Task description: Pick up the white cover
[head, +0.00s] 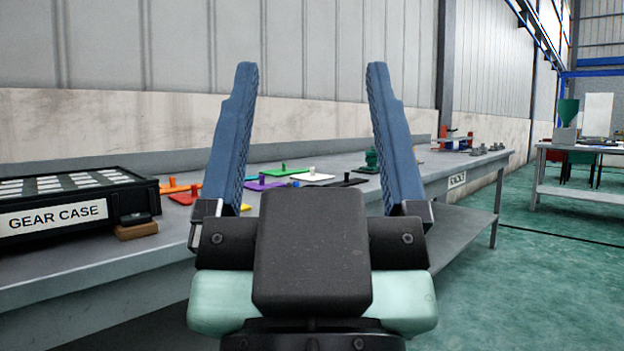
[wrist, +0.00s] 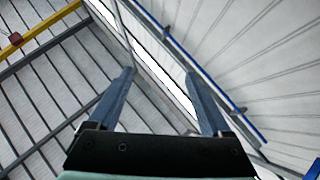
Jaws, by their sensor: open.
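The white cover (head: 313,177) is a small flat white plate with a knob on top. It lies on the grey workbench (head: 60,285) in the head view, seen between my gripper's fingers and beyond them. My gripper (head: 312,80) is raised in front of the camera with its blue fingers wide apart and nothing between them. The gripper also shows in the wrist view (wrist: 158,88), open and empty against the roof and walls. The cover is not in the wrist view.
Several coloured covers lie around the white one, including green (head: 278,171), purple (head: 263,185), red (head: 184,197) and black (head: 345,183). A black GEAR CASE box (head: 75,215) stands at left. A green part (head: 371,160) stands right of the covers. Green floor lies open at right.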

